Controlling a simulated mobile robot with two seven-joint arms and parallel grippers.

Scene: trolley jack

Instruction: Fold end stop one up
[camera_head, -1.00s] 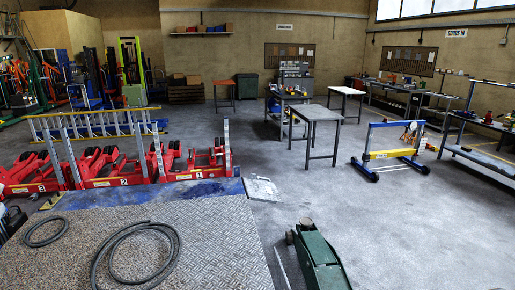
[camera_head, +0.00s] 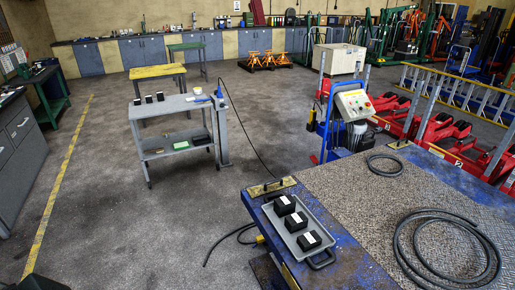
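No part is clearly marked as end stop one. The blue-edged platform (camera_head: 350,262) with a metal tread top fills the lower right. Two yellow plates with dark bars lie flat on its edge: one at the near left corner (camera_head: 270,187), one farther back (camera_head: 398,145). I cannot tell whether either is an end stop. Several red trolley jacks (camera_head: 462,150) stand beyond the platform at the right, partly cut off. Neither gripper shows clearly; a dark shape at the bottom left is too cut off to name.
A grey tray (camera_head: 298,228) with three black boxes sits on the platform's left edge. Black hoses (camera_head: 445,250) lie on top. A control panel (camera_head: 354,104) stands behind it. A grey cart (camera_head: 178,130) and yellow table (camera_head: 158,71) stand left; floor between is open, with a cable.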

